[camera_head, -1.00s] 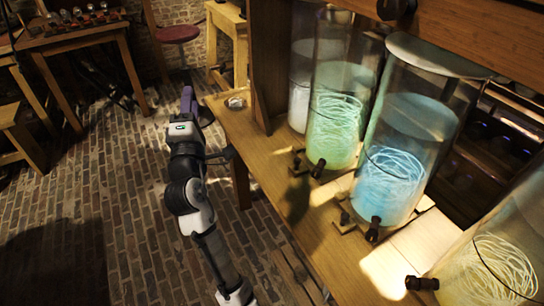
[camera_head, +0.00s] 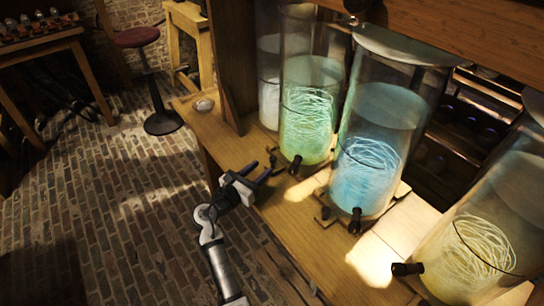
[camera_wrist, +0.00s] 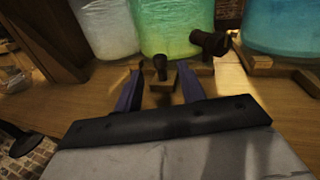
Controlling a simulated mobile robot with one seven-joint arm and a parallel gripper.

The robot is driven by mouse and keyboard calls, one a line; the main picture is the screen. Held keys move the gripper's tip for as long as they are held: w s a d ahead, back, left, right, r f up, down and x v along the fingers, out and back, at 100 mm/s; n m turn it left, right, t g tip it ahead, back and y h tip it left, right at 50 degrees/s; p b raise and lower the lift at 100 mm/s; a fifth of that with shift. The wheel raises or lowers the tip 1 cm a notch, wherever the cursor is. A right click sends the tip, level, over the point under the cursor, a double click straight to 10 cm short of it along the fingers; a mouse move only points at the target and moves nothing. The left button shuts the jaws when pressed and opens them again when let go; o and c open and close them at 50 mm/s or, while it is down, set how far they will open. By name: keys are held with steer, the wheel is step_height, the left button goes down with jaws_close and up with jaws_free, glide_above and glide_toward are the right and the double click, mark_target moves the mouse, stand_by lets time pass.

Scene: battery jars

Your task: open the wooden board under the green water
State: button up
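The jar of green water (camera_head: 308,125) stands on the wooden bench and also shows in the wrist view (camera_wrist: 172,28). A dark tap (camera_wrist: 209,42) sticks out from its lower front. Under the jar is a wooden board (camera_wrist: 184,82); a small dark knob (camera_wrist: 160,66) at its front stands just ahead of my gripper. My gripper (camera_wrist: 160,92) is open, with one purple-blue finger on each side of the knob's line. No contact with the knob shows. In the head view my gripper (camera_head: 270,170) is over the bench edge, and the knob is hard to make out.
A blue-water jar (camera_head: 370,150) stands to the right, with its own tap (camera_head: 355,220). A pale jar (camera_head: 269,100) is at the left and a yellowish jar (camera_head: 475,245) at the near right. A small dish (camera_head: 203,105) lies on the bench's left end. The brick floor is open.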

mark_target(271, 160)
steer(key=x, duration=0.7)
steer(key=shift+w+p, duration=0.1)
steer(key=shift+p, duration=0.25)
jaws_close()
